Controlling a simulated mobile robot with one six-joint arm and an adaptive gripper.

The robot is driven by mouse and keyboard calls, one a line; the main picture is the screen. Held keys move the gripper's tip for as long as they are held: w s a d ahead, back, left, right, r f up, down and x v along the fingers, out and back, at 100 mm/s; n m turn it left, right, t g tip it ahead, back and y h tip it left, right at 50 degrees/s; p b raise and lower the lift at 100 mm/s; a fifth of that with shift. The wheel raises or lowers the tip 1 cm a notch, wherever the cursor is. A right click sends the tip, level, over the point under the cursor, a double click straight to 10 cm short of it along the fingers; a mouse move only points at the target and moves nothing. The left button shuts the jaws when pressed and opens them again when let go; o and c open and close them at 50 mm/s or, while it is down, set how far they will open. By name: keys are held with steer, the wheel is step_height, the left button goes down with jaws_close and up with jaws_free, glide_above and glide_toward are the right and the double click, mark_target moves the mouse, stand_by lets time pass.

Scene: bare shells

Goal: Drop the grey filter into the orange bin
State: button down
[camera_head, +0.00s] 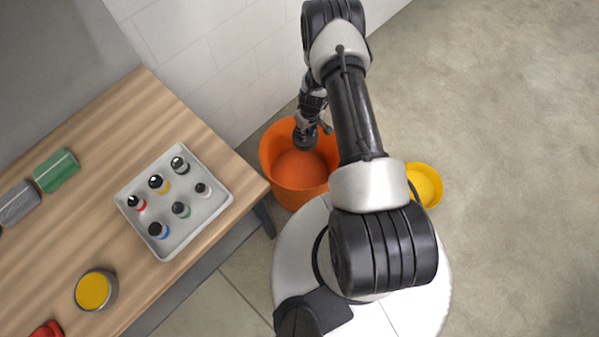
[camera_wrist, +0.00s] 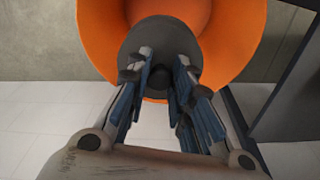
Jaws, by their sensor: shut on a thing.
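The grey filter (camera_wrist: 160,35) is a dark grey round piece, held between the fingers of my gripper (camera_wrist: 162,64) in the wrist view. In the head view the filter (camera_head: 304,141) shows small below my gripper (camera_head: 311,124), over the opening of the orange bin (camera_head: 297,197). The bin stands on the floor beside the table. In the wrist view the orange bin (camera_wrist: 232,38) lies beyond the filter, which hides part of its opening. The filter's exact height relative to the rim is hard to tell.
A wooden table (camera_head: 90,135) holds a white tray (camera_head: 163,248) of several small bottles, a green pack (camera_head: 55,170), a grey pack (camera_head: 18,204) and a yellow-topped tin (camera_head: 95,290). A yellow bin (camera_head: 425,185) stands on the floor to the right. A white wall is behind the orange bin.

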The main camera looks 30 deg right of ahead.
steer(key=shift+f+b, duration=1.15)
steer(key=shift+f, duration=1.1)
steer(key=c, duration=1.3)
jaws_free()
steer(key=shift+c, duration=0.2)
steer(key=shift+r, duration=0.1)
step_height(320, 180, up, 12)
steer(key=s, duration=0.1)
steer(key=shift+s, duration=0.25)
